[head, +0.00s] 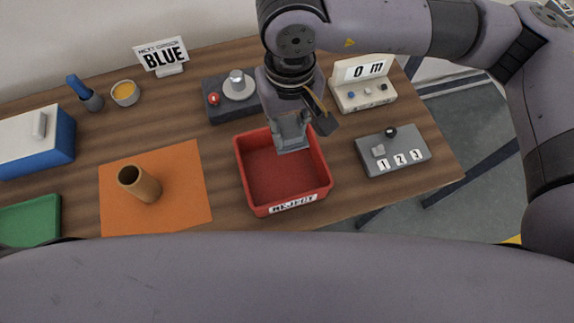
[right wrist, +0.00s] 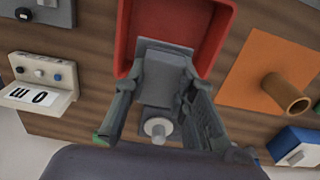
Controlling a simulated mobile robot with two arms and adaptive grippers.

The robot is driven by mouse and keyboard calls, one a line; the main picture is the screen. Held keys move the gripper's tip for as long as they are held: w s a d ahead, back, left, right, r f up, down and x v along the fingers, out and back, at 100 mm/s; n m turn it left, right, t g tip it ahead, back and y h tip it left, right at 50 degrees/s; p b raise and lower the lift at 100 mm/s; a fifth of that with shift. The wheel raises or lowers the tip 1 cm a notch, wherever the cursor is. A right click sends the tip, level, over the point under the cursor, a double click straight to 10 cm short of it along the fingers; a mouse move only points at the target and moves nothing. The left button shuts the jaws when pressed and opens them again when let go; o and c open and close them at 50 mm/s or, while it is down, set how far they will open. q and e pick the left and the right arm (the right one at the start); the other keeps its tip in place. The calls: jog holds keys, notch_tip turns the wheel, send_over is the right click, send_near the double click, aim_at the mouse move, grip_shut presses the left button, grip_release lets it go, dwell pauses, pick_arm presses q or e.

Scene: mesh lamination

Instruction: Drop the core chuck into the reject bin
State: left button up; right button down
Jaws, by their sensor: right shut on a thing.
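My right gripper (head: 291,138) points down over the red reject bin (head: 243,172), at its back part. It is shut on a grey block-like piece, which I take for the core chuck (head: 292,130). In the right wrist view the piece (right wrist: 163,75) sits between the two fingers, with the bin (right wrist: 125,30) behind it. The fingers partly hide the piece, and its full shape is unclear. The bin's visible floor looks empty. I cannot tell whether the piece is below the rim. My left gripper is not in view.
A brown tube (head: 140,185) stands on an orange mat (head: 185,210) left of the bin. A dark block with a red button (head: 213,99) stands behind. A "0 m" box (head: 362,82) and a numbered grey box (head: 393,150) stand to the right.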

notch_tip(320, 180, down, 3)
jog(key=shift+w+d+f, duration=0.1)
jog(key=shift+w, duration=0.05)
jog(key=shift+f, duration=0.4)
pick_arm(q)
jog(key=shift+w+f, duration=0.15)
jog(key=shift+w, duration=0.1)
pick_arm(e)
jog(key=c, duration=1.2)
grip_release()
jog(key=shift+c, duration=0.2)
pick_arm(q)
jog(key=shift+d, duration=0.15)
